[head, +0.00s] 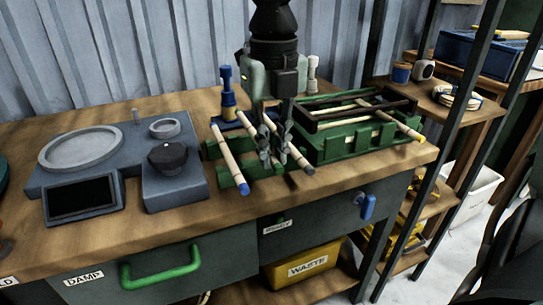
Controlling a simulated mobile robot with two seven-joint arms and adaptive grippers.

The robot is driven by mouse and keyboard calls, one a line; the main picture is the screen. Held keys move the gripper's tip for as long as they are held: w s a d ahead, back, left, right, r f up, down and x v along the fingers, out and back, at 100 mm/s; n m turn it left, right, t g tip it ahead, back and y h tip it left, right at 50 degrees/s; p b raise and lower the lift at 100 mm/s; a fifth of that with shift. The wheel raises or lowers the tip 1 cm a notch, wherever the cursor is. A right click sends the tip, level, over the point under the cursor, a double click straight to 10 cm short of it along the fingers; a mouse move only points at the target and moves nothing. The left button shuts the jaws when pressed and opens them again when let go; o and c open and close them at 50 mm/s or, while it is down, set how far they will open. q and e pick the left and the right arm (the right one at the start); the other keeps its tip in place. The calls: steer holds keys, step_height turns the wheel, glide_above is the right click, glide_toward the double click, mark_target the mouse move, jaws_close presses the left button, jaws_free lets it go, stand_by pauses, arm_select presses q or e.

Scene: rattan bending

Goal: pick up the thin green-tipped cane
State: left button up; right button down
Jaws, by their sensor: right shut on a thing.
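My right gripper (275,146) reaches straight down over a green rack (216,150) on the workbench. Its fingers are shut on a pale cane among the canes lying on the rack. The fingers cover part of this cane, and I cannot make out a green tip on it. To its left lies a cane (230,155) with a blue tip. To its right a cane (297,153) with a dark tip slants down toward the bench front. My left gripper is not in view.
A green crate (345,150) with a dark frame and more canes stands close on the right. A grey station with a round dish (82,148) and a screen (80,197) is on the left. A blue fixture (228,95) stands behind the rack. A dark shelf post (455,110) rises at right.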

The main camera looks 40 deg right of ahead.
arm_select(q)
steer(key=p, duration=0.3)
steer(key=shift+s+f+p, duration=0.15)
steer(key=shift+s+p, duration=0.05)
steer(key=shift+p, duration=0.1)
arm_select(e)
step_height(320, 180, up, 31)
steer(key=shift+f, duration=0.1)
